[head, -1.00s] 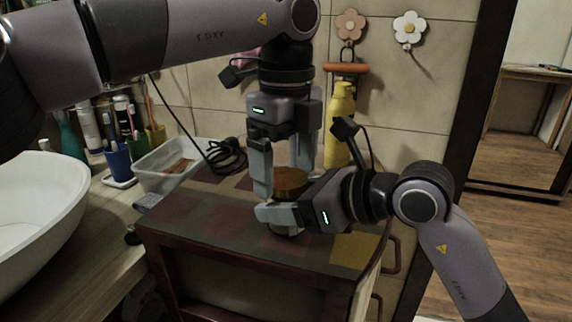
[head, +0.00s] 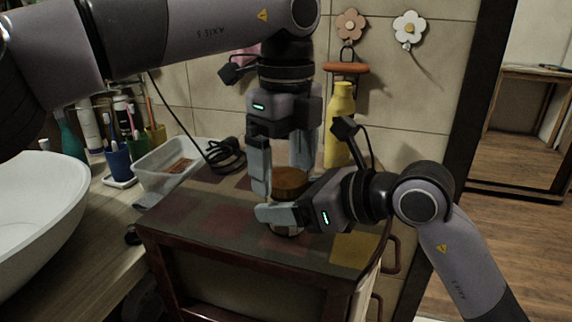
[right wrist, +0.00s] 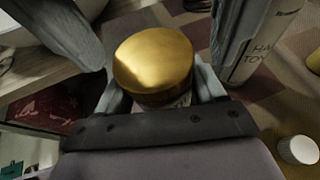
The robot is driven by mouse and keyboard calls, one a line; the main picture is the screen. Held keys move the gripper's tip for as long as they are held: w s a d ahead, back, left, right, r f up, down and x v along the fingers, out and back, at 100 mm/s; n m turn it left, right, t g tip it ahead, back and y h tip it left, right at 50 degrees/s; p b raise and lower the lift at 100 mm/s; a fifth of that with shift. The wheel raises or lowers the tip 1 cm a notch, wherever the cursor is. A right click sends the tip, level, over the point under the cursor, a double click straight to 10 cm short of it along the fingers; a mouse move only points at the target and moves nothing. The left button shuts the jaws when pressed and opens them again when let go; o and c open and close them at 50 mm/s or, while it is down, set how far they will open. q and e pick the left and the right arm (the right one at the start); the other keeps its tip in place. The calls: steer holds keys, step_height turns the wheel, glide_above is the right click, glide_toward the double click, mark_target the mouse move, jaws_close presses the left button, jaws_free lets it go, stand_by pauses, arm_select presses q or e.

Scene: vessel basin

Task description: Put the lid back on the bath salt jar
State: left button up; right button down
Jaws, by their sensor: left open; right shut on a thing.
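The bath salt jar (head: 288,231) stands upright on the patterned cabinet top, mostly hidden by my right gripper (head: 282,212), which is shut on its body. The golden-brown lid (head: 290,180) sits on top of the jar and looks level. It shows from above in the right wrist view (right wrist: 152,60), with a little of the jar's label (right wrist: 184,100) below it. My left gripper (head: 280,178) points down from above, open, with one finger on each side of the lid. Whether either finger touches the lid I cannot tell.
A clear tray (head: 165,165), a blue brush cup (head: 117,162) and the white basin (head: 35,215) are at left. A white round piece (right wrist: 298,150) lies right of the jar. The cabinet's front area is clear.

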arm_select(q)
steer(key=shift+r, duration=2)
steer(key=shift+o, duration=0.3)
steer(key=shift+o, duration=0.5)
arm_select(e)
jaws_free()
arm_select(q)
steer(key=shift+f, duration=0.2)
arm_select(e)
steer(key=shift+v, duration=3.6)
